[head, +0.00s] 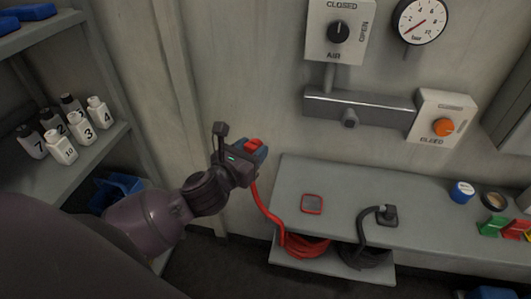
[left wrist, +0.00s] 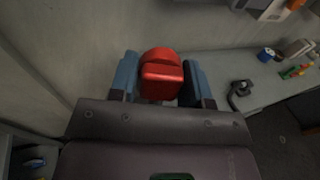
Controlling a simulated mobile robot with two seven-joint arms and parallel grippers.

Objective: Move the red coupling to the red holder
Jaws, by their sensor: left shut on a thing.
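The red coupling (head: 254,143) is in my left gripper (head: 260,151), held in the air left of the bench and near the wall. In the left wrist view the red coupling (left wrist: 161,75) sits between the two blue fingers of the left gripper (left wrist: 161,82), which is shut on it. A red hose (head: 262,207) hangs from the coupling down to a red coil (head: 305,246) on the lower shelf. A red-rimmed square plate (head: 312,204), which looks like the red holder, lies on the bench, right of and below the gripper. My right gripper is not in view.
The grey bench (head: 345,190) also carries a black coupling (head: 387,214) with a black hose, a blue-labelled can (head: 462,191) and coloured blocks (head: 494,228). Wall panels and a gauge (head: 421,20) are above. A shelf with numbered bottles (head: 83,132) stands left.

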